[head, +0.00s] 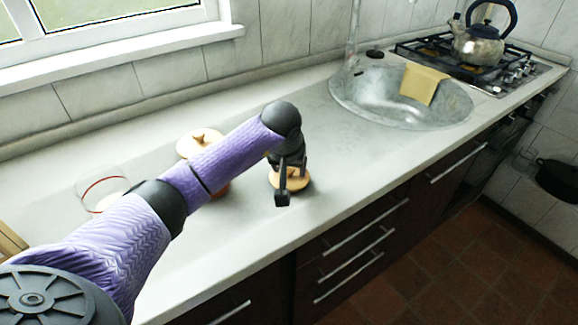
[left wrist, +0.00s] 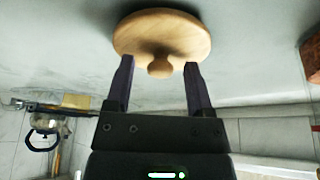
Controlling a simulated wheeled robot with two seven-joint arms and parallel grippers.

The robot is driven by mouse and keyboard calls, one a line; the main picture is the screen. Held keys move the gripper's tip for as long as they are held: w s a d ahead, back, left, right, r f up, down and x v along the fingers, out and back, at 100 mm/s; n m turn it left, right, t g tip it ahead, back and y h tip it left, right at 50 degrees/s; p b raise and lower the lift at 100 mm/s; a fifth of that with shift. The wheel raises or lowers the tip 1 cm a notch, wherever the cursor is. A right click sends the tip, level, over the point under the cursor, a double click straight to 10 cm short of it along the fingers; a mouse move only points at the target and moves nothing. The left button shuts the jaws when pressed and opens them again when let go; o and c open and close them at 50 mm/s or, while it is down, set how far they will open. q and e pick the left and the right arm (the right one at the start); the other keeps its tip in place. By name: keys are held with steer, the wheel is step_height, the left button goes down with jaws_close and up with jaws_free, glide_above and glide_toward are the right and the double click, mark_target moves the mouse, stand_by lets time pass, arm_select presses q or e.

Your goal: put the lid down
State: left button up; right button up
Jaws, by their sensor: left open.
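A round wooden lid (head: 302,184) with a small knob appears to lie flat on the counter, knob up, partly hidden behind my left gripper (head: 286,186). In the left wrist view the lid (left wrist: 160,28) shows whole, and its knob sits between the two fingertips of my left gripper (left wrist: 159,66). The fingers are apart, with a gap on each side of the knob. My right gripper is in neither view.
A clear glass bowl with a red band (head: 103,190) is at the left. A sink (head: 375,95) with a yellow cloth (head: 422,84) and a kettle (head: 478,45) are at the right.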

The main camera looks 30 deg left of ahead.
arm_select(q)
steer(key=p+v, duration=0.3)
steer(key=v, duration=0.9)
steer(key=shift+p, duration=0.3)
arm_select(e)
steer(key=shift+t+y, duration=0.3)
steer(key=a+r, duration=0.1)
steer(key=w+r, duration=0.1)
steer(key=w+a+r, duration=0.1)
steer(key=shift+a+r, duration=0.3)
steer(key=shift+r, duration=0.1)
